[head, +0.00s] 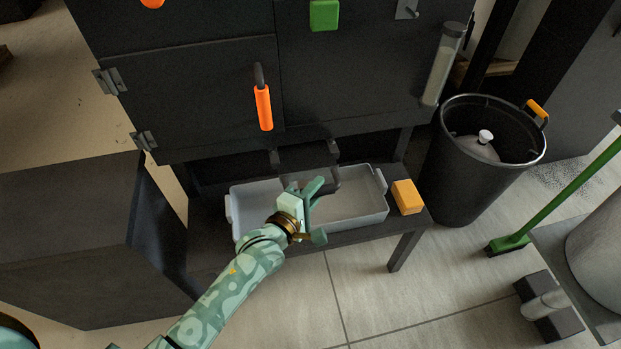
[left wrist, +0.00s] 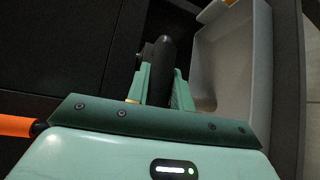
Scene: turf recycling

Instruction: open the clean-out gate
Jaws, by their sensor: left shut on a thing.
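The dark cabinet (head: 200,85) stands at the back, with a vertical orange-gripped handle (head: 264,107) on its front. Below it, a dark bar-like handle (head: 320,178) juts out over a grey tray (head: 375,210); I take it to be the clean-out gate's, but cannot tell for sure. My left gripper (head: 314,190) is at this dark handle, above the tray. In the left wrist view, my left gripper (left wrist: 160,92) has its two green fingers on either side of a dark rounded bar (left wrist: 165,58), shut on it. The fingers hide part of the bar. My right gripper is not in view.
The tray sits on a low dark bench, with a yellow block (head: 407,196) at its right end. A black bin (head: 465,185) stands to the right, near a green broom (head: 560,205). A dark box (head: 75,230) stands at left. The front floor is partly clear.

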